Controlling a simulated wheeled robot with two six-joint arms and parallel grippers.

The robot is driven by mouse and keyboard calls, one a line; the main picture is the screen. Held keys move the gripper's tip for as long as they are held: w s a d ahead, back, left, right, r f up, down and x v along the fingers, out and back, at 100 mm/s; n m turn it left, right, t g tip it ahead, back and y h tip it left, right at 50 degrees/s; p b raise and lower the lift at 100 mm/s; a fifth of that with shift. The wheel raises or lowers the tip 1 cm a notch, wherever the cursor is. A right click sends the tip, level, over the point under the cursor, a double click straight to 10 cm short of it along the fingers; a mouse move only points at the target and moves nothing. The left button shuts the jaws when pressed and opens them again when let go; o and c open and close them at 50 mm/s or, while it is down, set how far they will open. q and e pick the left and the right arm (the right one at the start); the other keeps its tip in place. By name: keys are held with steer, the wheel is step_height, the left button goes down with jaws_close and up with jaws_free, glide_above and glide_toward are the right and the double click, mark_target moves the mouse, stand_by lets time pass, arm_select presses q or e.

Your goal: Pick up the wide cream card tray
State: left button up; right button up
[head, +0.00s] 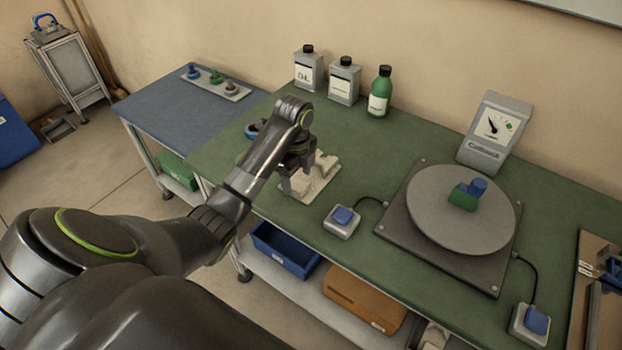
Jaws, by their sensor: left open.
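A cream, flat tray-like piece (325,184) with pale raised parts lies on the green bench top, left of the bench's middle. It looks like the cream card tray, but my gripper and arm hide part of it. My left gripper (296,188) is open, pointing down over the left part of this piece. I cannot tell whether its fingers touch it. My right gripper is not in view.
A blue push button (342,221) sits just right of the cream piece. Further right is a round turntable (450,222) with blue and green parts on it. Bottles (343,82) stand along the back. A blue ring-like item (251,130) is partly behind my arm.

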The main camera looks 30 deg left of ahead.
arm_select(q)
step_height(320, 180, down, 2)
steer(key=shift+f+p, duration=0.1)
steer(key=shift+p, duration=0.2)
steer(key=c, duration=1.2)
